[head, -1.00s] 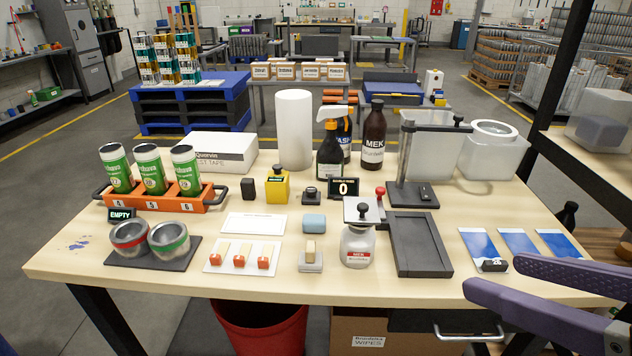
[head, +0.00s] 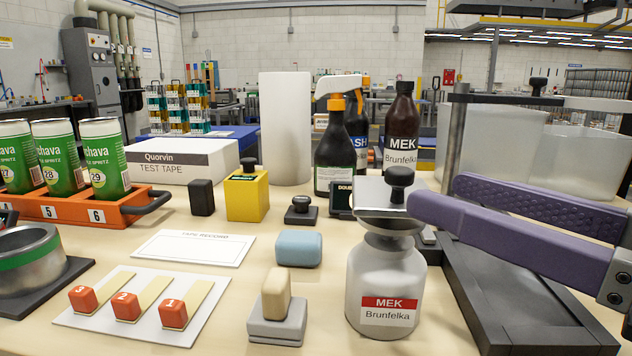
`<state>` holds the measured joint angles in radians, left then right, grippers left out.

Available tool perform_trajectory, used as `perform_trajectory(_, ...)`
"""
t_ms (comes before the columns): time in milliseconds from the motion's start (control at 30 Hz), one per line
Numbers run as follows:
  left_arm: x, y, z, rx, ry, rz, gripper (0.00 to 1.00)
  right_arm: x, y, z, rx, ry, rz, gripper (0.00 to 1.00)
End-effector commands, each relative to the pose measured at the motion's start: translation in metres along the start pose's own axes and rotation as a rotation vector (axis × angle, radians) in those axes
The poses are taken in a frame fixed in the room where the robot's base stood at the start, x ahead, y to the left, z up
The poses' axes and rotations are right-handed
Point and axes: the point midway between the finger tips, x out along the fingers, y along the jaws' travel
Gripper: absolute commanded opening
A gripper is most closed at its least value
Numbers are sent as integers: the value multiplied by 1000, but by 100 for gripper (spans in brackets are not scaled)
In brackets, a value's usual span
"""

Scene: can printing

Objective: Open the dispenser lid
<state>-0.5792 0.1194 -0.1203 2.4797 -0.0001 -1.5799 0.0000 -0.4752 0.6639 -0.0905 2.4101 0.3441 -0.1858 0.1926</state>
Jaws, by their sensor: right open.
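The dispenser (head: 386,290) is a white bottle labelled MEK Brunfelka, upright on the table, right of centre. Its metal lid (head: 387,212) with a black knob (head: 399,184) sits on top and looks level and down on the neck. My right gripper (head: 438,197) comes in from the right with two purple fingers, open and empty. Its fingertips are close to the right side of the lid, about at the height of the knob. I cannot tell whether the nearer finger touches the lid. My left gripper is not in view.
A dark tray (head: 515,290) lies right of the dispenser, below my right gripper. A brown MEK bottle (head: 401,125) and a spray bottle (head: 335,150) stand behind. A blue block (head: 298,248) and a stamp-like block on a grey base (head: 277,325) lie to the left.

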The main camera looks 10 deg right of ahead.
Motion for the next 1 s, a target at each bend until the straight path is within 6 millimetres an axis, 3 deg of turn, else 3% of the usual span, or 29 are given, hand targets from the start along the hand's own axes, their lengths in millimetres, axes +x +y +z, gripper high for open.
perform_trajectory(533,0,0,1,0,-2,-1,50,78,0,0,-1,0,1,57)
perform_trajectory(700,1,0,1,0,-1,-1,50,89,0,-1,-1,-1,0,57)
perform_trajectory(1000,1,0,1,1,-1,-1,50,90,0,0,-1,-3,0,57)
